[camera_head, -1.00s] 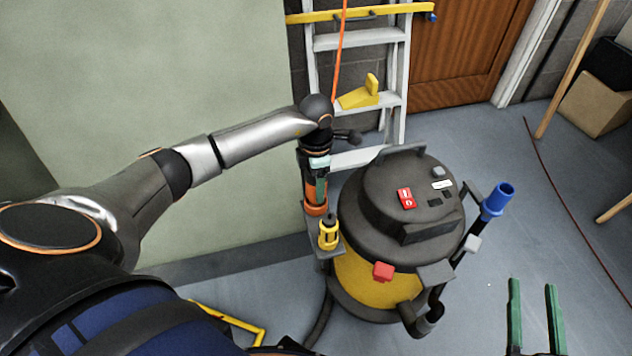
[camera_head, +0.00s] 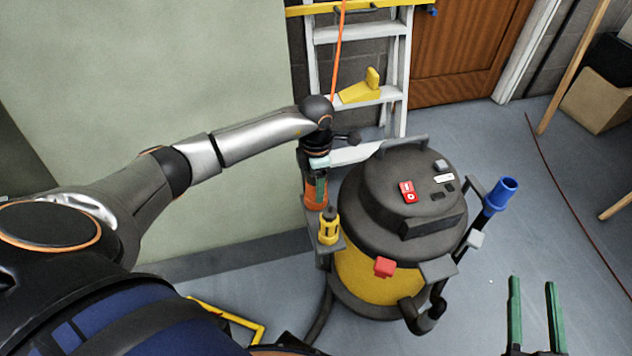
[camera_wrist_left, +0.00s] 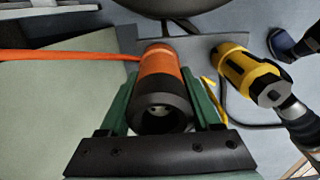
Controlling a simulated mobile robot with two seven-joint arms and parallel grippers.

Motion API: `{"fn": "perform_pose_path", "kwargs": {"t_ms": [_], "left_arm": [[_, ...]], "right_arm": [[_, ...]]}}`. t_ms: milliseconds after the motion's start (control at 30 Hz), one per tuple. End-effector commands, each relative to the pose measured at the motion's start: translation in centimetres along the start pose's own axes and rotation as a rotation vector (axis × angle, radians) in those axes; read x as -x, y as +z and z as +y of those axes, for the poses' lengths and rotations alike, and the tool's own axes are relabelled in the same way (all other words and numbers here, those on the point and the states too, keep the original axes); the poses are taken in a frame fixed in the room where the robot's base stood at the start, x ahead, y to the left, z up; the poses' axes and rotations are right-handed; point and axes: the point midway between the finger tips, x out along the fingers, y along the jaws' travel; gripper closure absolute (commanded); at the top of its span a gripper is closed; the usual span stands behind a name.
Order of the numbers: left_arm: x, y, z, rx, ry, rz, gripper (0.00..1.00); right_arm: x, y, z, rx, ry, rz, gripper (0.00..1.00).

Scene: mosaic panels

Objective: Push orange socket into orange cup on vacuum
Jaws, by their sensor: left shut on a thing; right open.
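My left gripper (camera_head: 319,188) is shut on the orange socket (camera_wrist_left: 160,68), an orange cylinder with a black open end that faces the left wrist camera. Its green fingers lie along both sides of it. In the head view, orange (camera_head: 311,195) shows around the finger at the bracket on the left side of the vacuum (camera_head: 372,270). The gripper covers much of this spot, and I cannot tell where the socket ends and the orange cup begins, or how deep the socket sits. My right gripper (camera_head: 533,290) is open and empty at the lower right.
A yellow and black piece (camera_head: 329,228) stands beside the orange one; it also shows in the left wrist view (camera_wrist_left: 245,75). A blue cup (camera_head: 502,194) is on the vacuum's right. An orange cable (camera_head: 339,50) hangs before the ladder (camera_head: 398,70).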

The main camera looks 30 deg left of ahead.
Motion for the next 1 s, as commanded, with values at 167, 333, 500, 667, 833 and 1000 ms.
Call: {"fn": "perform_pose_path", "kwargs": {"t_ms": [167,333,500,667,833,1000], "left_arm": [[-0.35,0.01,0.04,0.000,0.001,-0.001,1.00],[-0.31,0.01,0.03,0.000,0.001,0.000,1.00],[-0.31,0.00,0.03,0.000,0.000,0.000,0.18],[-0.33,0.00,0.02,0.000,0.000,0.000,0.01],[-0.34,-0.01,0.01,0.000,0.000,0.000,0.01],[0.35,-0.01,0.04,0.000,0.001,0.000,0.01]], "right_arm": [[0.01,0.29,-0.04,0.000,0.000,0.000,0.50],[0.01,0.25,-0.04,0.000,0.000,0.000,0.50],[0.01,0.25,-0.04,0.000,0.000,0.000,0.50],[0.01,0.26,-0.04,0.000,0.000,0.000,0.50],[0.01,0.26,-0.04,0.000,0.000,0.000,0.50],[0.00,0.00,0.00,0.000,0.000,0.000,0.50]]}}
